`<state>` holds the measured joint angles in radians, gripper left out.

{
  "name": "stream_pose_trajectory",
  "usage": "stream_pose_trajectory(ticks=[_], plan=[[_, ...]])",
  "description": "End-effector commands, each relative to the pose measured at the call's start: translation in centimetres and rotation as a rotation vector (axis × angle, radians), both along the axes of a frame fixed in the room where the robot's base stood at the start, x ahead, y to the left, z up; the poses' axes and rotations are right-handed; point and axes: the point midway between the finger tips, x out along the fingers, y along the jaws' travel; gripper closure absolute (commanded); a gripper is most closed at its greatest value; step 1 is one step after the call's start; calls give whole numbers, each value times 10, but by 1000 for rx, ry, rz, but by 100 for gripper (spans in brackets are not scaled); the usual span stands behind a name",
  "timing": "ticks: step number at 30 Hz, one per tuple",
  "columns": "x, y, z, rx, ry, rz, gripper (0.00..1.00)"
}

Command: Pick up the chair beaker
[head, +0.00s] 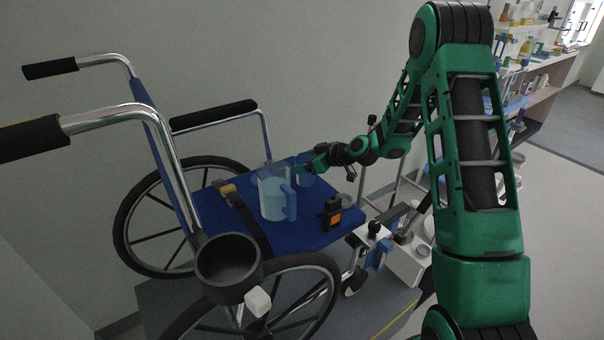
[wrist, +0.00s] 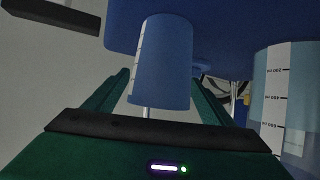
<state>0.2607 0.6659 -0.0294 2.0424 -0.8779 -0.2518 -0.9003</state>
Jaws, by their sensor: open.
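The beaker (head: 305,178) is a small clear vessel on the wheelchair's blue seat (head: 318,236), beside a larger jug. In the wrist view the beaker (wrist: 163,62) looks blue, with scale marks down its left side. My gripper (head: 312,164) is at the beaker in the head view and partly hides it. In the wrist view the open fingers of my gripper (wrist: 160,82) lie one on each side of the beaker. Gaps show beside it, and I cannot tell any contact.
A larger clear jug (head: 272,192) with a blue handle stands just left of the beaker; it fills the right edge of the wrist view (wrist: 285,85). A black device (head: 332,213) with an orange patch and a strap (head: 245,218) lie on the seat. The wheelchair armrest (head: 213,115) rises behind.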

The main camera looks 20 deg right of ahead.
Motion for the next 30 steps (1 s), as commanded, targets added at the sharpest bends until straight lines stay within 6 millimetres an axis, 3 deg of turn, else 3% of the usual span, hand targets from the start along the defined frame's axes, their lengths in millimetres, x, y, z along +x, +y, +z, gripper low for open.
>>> stream_pose_trajectory(ticks=[6,12,23,30], plan=[[1,1,-1,0,0,-1,23],[1,1,-1,-1,0,-1,66],[1,1,1,-2,0,0,67],[2,0,33,-3,-5,0,67]])
